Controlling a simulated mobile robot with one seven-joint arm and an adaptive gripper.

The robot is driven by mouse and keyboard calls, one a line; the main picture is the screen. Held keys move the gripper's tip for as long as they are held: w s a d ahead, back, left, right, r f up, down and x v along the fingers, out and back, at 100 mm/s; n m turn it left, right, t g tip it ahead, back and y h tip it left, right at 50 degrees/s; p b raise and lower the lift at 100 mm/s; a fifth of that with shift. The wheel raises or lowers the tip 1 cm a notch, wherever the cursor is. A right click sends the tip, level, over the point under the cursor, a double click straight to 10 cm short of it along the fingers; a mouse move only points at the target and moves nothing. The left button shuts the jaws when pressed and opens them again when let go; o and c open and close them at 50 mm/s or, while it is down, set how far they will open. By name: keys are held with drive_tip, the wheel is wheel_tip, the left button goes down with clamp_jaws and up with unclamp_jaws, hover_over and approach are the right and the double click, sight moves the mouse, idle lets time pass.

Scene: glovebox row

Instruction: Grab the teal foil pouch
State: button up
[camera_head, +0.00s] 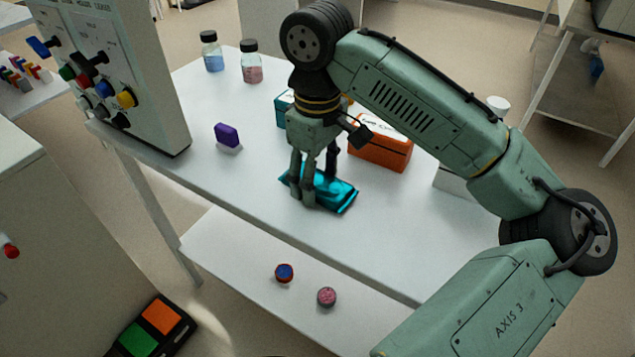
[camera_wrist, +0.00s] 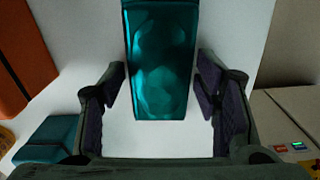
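The teal foil pouch (camera_head: 334,190) lies flat on the white table, shiny and slightly crumpled. In the wrist view the pouch (camera_wrist: 159,62) runs from the top edge down to between my fingertips, with white gaps on both sides of it. My gripper (camera_head: 311,187) points down over the left part of the pouch and hides some of it. In the wrist view my gripper (camera_wrist: 160,85) is open, one finger on either side of the pouch and neither visibly touching it.
An orange box (camera_head: 380,152) and a teal box (camera_head: 285,110) stand just behind my gripper. A purple block (camera_head: 227,136) and two bottles, blue (camera_head: 212,52) and pink (camera_head: 251,62), stand farther left. A control panel (camera_head: 115,80) rises at the left. The table front is clear.

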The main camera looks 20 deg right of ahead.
drive_tip(key=c, duration=0.8)
drive_tip(key=shift+r, duration=0.15)
